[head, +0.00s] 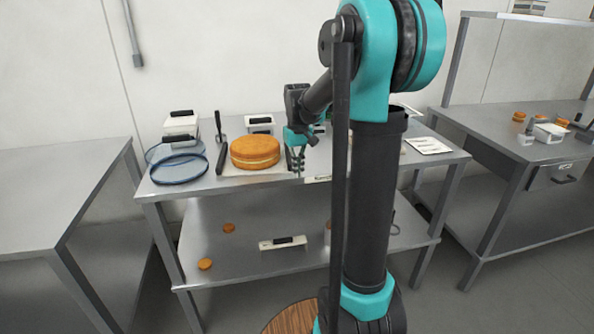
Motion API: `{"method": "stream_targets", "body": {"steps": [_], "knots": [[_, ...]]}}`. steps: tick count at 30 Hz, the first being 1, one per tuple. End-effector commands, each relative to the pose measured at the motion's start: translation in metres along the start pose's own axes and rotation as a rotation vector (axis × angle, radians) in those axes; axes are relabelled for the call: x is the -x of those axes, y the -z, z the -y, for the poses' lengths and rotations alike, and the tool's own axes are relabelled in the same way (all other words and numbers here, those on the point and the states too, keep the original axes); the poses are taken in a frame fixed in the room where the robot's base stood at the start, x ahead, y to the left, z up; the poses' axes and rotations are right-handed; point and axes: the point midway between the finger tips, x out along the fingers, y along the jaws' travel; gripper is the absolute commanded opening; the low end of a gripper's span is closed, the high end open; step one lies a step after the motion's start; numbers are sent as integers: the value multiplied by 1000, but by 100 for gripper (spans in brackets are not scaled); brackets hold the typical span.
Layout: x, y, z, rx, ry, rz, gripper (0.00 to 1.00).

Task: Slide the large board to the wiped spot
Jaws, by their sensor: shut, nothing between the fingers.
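A large round filled cake (255,152) sits on a pale flat board (229,171) on the steel table (330,187). Only the edges of the board show around the cake. My gripper (297,170) is shut and empty, pointing down just right of the cake, near the table's front edge. I cannot tell whether it touches the board. I cannot make out a wiped spot; my arm hides part of the table right of the gripper.
Blue-rimmed round items (179,168) and a white box (181,124) stand left of the cake. A dark-handled tool (220,140) lies beside it, with another box (260,124) behind. A white sheet or tray (428,145) lies at the right. Small rounds (205,264) lie on the lower shelf.

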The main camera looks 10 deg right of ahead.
Motion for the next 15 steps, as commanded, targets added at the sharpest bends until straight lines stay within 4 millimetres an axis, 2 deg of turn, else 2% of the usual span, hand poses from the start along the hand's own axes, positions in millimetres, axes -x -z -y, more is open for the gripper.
{"method": "stream_targets", "body": {"steps": [9, 15], "knots": [[59, 1, 0, 0, 0, 0, 0], [84, 1, 0, 0, 0, 0, 0]]}}
